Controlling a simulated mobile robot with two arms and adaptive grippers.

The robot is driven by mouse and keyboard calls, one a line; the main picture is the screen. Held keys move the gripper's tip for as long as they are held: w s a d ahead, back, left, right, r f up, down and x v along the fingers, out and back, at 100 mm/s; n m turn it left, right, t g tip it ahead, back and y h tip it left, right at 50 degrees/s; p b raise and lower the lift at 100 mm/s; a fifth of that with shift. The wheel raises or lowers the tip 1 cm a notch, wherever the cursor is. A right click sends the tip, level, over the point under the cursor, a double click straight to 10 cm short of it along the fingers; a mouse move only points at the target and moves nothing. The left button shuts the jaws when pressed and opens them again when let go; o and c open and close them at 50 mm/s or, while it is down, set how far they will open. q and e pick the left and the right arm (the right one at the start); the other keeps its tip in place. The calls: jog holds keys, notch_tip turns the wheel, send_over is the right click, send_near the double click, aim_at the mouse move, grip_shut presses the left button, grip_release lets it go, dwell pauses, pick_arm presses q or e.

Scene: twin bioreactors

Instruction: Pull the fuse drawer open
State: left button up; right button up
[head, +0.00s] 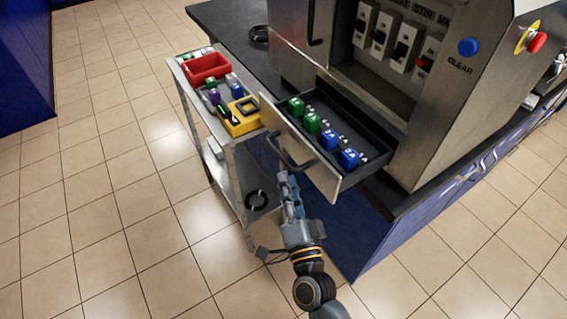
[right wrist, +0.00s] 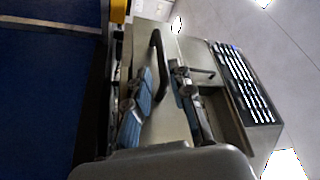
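The fuse drawer (head: 345,183) stands pulled out from the grey cabinet. Its black tray holds green fuses (head: 304,115) and blue fuses (head: 339,148). A dark bar handle (head: 288,157) is on its pale front; the handle (right wrist: 155,65) also shows in the right wrist view. My right gripper (head: 287,182) is just below and in front of the handle. In the right wrist view its two fingers (right wrist: 162,105) are spread apart with the drawer front visible between them. I cannot tell whether a finger touches the handle. My left gripper is in neither view.
A metal cart (head: 236,160) with a red bin (head: 206,68) and a yellow tray (head: 241,126) stands close left of the drawer. Switches (head: 403,47) and a blue button (head: 469,47) are on the cabinet above. Tiled floor at the left is clear.

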jog(key=v, duration=0.3)
jog(key=shift+s+d+f, duration=0.1)
jog(key=shift+s, duration=0.3)
jog(key=s+d+f+n+g, duration=0.3)
jog(key=f, duration=0.9)
jog(key=s+d+f+n+g+h, duration=0.1)
jog(key=s+d+f+n+g, duration=0.15)
jog(key=f, duration=0.95)
jog(key=s+d+f+n+g, duration=0.2)
jog(key=s+f+g, duration=0.15)
jog(key=f, duration=0.75)
jog(key=s+d+f+n+g+h, duration=0.1)
jog(key=s+d+f+g, duration=0.2)
jog(key=s+d+f, duration=0.2)
jog(key=s+d+f+n+g+h, duration=0.1)
jog(key=s+d+f, duration=0.5)
jog(key=s, duration=0.6)
jog(key=s+d+f+n+g+h, duration=0.1)
jog(key=s+d+f+g+h, duration=0.1)
jog(key=s+d+f+g, duration=0.3)
jog(key=s+f, duration=0.2)
jog(key=s, duration=0.1)
jog(key=shift+s+d+g+h, duration=0.25)
jog(key=shift+s+g+h, duration=0.05)
jog(key=shift+s, duration=0.05)
